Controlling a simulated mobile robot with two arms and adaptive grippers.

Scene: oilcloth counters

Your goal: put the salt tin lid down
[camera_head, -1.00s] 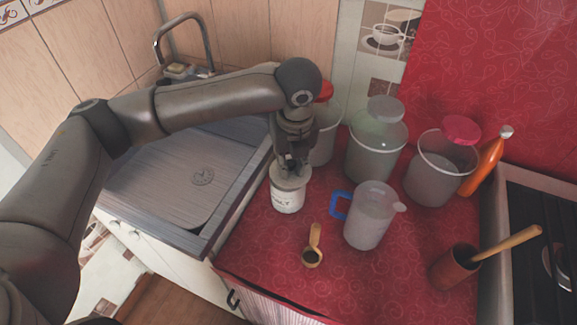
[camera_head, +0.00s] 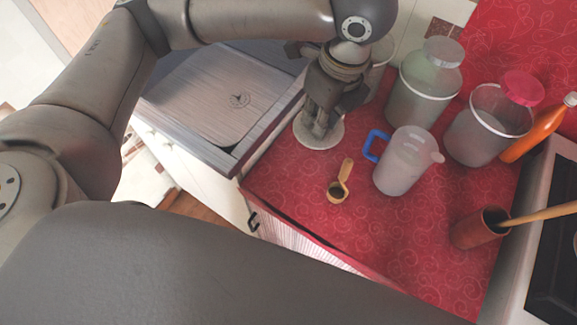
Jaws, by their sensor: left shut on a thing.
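The salt tin lid (camera_head: 326,141) shows as a pale round disc over the red counter, near the sink's right edge. My left gripper (camera_head: 318,132) points down and is shut on it, covering its middle. The salt tin's labelled body does not show now. I cannot tell whether the lid rests on the tin or is held just above it. My right gripper is not in view.
A measuring jug with a blue handle (camera_head: 405,163) stands close right of the lid. A wooden scoop (camera_head: 340,184) lies in front. Behind are a green-tinted canister (camera_head: 422,90) and a red-knobbed canister (camera_head: 485,130).

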